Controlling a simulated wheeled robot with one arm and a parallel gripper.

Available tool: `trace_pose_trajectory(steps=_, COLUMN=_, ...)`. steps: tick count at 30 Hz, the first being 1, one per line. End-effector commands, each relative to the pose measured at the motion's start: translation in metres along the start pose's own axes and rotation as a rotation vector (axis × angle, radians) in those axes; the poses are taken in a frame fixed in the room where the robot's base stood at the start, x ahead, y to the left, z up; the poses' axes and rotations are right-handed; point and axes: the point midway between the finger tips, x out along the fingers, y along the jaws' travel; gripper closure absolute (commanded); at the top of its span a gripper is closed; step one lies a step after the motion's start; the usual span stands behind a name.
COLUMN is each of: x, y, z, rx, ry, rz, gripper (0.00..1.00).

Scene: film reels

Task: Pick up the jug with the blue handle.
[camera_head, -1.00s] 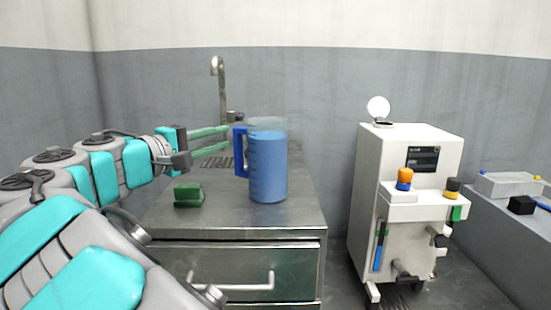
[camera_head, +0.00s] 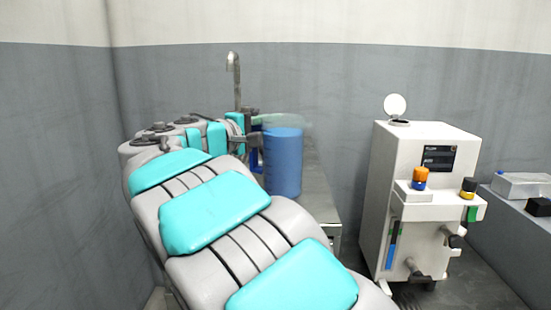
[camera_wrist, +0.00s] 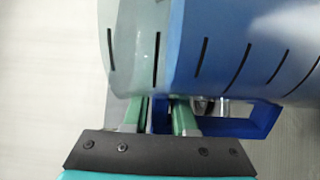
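The blue jug (camera_head: 283,165) stands upright on the metal cabinet top in the head view. It fills the right of the wrist view (camera_wrist: 235,50), with dark measuring marks on its side. Its blue handle (camera_wrist: 262,120) shows below the body there, and part of it lies between my fingers. My gripper (camera_wrist: 163,112) has its two green fingers apart around that part, with a gap visible. In the head view my arm mostly hides the handle and the fingers. A pale, see-through jug (camera_wrist: 135,45) with marks appears beside the blue one in the wrist view.
The metal cabinet (camera_head: 318,195) is largely hidden by my arm. A tap (camera_head: 234,75) rises behind it. A white machine (camera_head: 425,190) with coloured knobs stands to the right. A clear box (camera_head: 520,186) and a black block (camera_head: 538,207) lie on a grey bench at far right.

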Motion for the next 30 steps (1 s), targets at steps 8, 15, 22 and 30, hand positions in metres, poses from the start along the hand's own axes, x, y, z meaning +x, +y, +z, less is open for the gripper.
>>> trace_pose_trajectory(steps=8, x=0.0025, y=0.0001, z=0.0002, rx=0.000, ry=-0.001, rz=0.000, gripper=0.77)
trace_pose_trajectory(steps=15, x=0.0024, y=-0.0001, z=0.0003, rx=0.000, ry=-0.001, rz=0.000, gripper=1.00)
trace_pose_trajectory(steps=22, x=0.0024, y=-0.0003, z=0.0004, rx=0.000, ry=-0.001, rz=0.000, gripper=1.00)
trace_pose_trajectory(steps=30, x=0.0023, y=-0.0006, z=0.0004, rx=0.000, ry=-0.002, rz=-0.001, gripper=1.00)
